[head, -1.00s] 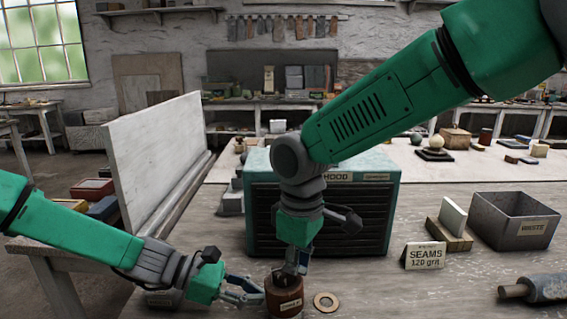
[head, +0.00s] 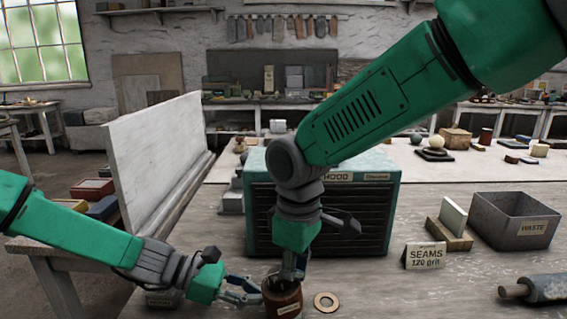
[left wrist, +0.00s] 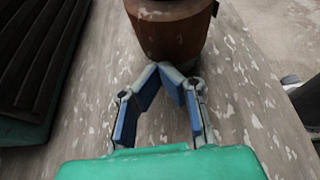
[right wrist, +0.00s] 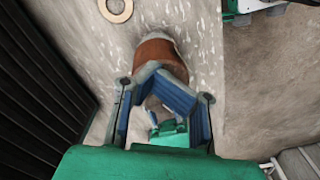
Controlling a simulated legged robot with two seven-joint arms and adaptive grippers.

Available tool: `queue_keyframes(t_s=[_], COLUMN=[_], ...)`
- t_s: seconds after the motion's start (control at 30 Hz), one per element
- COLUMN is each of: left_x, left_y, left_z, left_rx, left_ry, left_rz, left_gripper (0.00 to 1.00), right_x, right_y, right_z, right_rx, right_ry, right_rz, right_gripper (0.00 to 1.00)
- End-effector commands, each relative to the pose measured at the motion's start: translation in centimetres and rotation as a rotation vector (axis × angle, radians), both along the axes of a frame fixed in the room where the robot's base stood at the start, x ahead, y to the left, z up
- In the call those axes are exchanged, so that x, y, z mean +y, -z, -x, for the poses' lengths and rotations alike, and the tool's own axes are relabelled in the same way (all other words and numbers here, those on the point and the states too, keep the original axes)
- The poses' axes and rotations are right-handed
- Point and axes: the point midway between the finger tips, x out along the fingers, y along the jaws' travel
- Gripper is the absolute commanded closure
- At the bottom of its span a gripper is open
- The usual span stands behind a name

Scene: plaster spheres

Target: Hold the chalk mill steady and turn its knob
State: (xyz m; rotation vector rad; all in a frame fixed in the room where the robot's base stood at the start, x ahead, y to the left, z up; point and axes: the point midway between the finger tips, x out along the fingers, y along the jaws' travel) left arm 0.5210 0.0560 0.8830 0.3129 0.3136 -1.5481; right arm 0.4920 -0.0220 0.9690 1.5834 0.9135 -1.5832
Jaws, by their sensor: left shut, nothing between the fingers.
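The chalk mill (head: 284,301) is a small reddish-brown cylinder with a pale label, low in the middle of the head view, and it looks slightly tilted. It also shows at the top of the left wrist view (left wrist: 172,32) and beyond the fingers in the right wrist view (right wrist: 157,50). My left gripper (head: 256,294) is shut and empty, its tips together just beside the mill, not around it (left wrist: 160,70). My right gripper (head: 293,276) points down at the mill's top. Its fingers (right wrist: 162,72) hide the knob, and I cannot tell whether they hold it.
A flat ring (head: 326,302) lies just right of the mill. A teal hood box (head: 370,210) stands behind my right gripper. A white upright board (head: 155,165) is at left. A sign (head: 424,256), a waste bin (head: 522,222) and a grey roller (head: 548,288) are at right.

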Motion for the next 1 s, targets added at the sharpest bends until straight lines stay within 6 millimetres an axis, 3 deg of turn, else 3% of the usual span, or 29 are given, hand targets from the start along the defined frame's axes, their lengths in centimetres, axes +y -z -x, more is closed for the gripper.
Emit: queue_keyframes(t_s=[0.83,1.0], left_x=[-0.1,-0.1], left_y=[0.0,0.0], left_z=[0.0,0.0], left_rx=[0.0,0.0], left_ry=[0.0,0.0], left_rz=[-0.001,-0.001], left_gripper=[1.0,1.0], right_x=[-0.2,-0.2], right_y=[0.0,-0.9], right_z=[0.9,0.9], right_rx=[0.001,-0.002], right_ry=[-0.001,0.0], right_rz=[0.0,-0.002], right_gripper=[1.0,1.0])
